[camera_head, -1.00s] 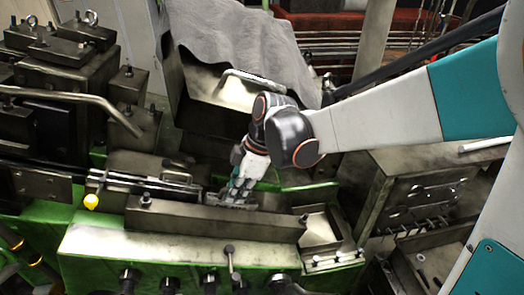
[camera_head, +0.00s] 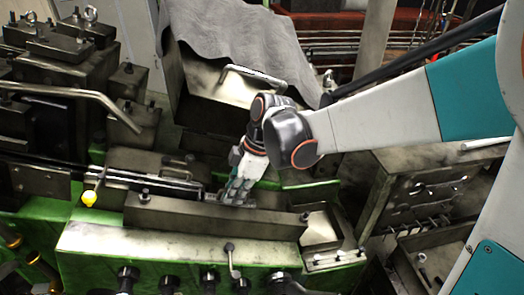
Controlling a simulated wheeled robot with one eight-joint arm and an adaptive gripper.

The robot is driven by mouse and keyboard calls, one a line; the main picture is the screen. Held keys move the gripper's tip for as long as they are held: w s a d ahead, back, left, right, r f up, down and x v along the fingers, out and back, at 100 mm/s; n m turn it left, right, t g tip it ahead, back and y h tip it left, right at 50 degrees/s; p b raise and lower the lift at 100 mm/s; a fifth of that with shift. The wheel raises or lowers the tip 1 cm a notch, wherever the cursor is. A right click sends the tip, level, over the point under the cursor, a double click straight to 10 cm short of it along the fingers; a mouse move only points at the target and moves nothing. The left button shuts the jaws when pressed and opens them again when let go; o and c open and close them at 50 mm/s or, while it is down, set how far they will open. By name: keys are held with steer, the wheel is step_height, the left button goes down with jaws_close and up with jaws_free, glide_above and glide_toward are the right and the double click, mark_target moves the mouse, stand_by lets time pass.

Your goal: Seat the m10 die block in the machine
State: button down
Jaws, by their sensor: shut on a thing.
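My gripper (camera_head: 236,194) reaches down into the machine bed, just behind the long steel front rail (camera_head: 215,217). It is shut on a small dark grey metal block, the m10 die block (camera_head: 243,203), which is mostly hidden by the fingers and the rail. The machine (camera_head: 180,250) is a green and worn steel body. To the left of my gripper lies a slide with a long rod (camera_head: 150,181), its end close to the fingers. Whether the block touches the bed or its seat cannot be told.
A bent handle bar (camera_head: 70,92) crosses the left side. A grey cloth (camera_head: 240,45) drapes over a steel cover with a handle (camera_head: 253,74) behind my gripper. A steel cabinet with tools (camera_head: 430,195) stands at right.

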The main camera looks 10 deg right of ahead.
steer(key=shift+s+a+f+b, duration=0.1)
steer(key=shift+a+f+b, duration=0.05)
steer(key=shift+f+b, duration=0.2)
steer(key=c, duration=1.1)
jaws_free()
steer(key=shift+r, duration=0.1)
steer(key=shift+r, duration=0.1)
steer(key=shift+p+v, duration=2.1)
steer(key=shift+v, duration=1.35)
steer(key=shift+s, duration=0.15)
